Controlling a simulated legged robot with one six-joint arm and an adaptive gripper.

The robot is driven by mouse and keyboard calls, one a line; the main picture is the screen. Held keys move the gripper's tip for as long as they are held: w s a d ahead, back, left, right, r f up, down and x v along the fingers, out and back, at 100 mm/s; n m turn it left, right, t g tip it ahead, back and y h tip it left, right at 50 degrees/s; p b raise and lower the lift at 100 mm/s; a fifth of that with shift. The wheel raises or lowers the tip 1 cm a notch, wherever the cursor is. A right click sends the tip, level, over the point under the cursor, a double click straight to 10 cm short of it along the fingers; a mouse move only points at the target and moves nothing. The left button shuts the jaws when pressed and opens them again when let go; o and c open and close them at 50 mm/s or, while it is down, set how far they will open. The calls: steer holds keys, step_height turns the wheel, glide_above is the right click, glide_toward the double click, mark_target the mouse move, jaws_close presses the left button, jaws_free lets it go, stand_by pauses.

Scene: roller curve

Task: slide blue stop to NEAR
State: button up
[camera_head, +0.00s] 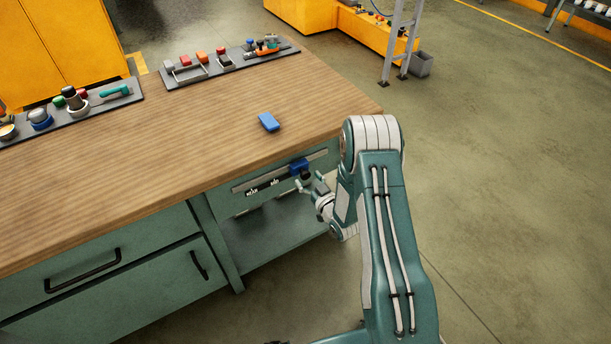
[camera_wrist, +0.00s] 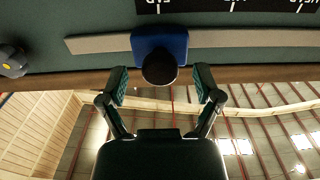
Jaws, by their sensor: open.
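The blue stop (camera_head: 299,167) sits on a pale horizontal rail (camera_head: 245,185) on the bench's green front, toward the rail's right end. In the wrist view the blue stop (camera_wrist: 147,43) has a dark round knob (camera_wrist: 160,69) facing me. The label strip (camera_head: 263,187) shows in the wrist view upside down, with FAR (camera_wrist: 180,3) close to the stop and NEAR at the picture's right edge. My gripper (camera_wrist: 161,84) is open, its fingertips on either side of the knob's front, apart from it. In the head view my gripper (camera_head: 312,187) is just in front of the stop.
A loose blue block (camera_head: 268,122) lies on the wooden bench top (camera_head: 180,150) above the rail. Two dark trays of parts stand at the back, one left (camera_head: 75,118) and one right (camera_head: 228,64). Below the rail is an open shelf (camera_head: 275,230). Drawers (camera_head: 110,265) are to the left.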

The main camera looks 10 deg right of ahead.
steer(key=shift+x, duration=0.9)
jaws_close()
steer(key=s+a, duration=0.2)
steer(key=a, duration=0.5)
steer(key=s+a, duration=0.3)
steer(key=a, duration=0.5)
steer(key=shift+a, duration=0.3)
steer(key=shift+r, duration=0.1)
steer(key=shift+c, duration=1.6)
jaws_free()
steer(key=o, duration=0.3)
steer(key=shift+a, duration=0.25)
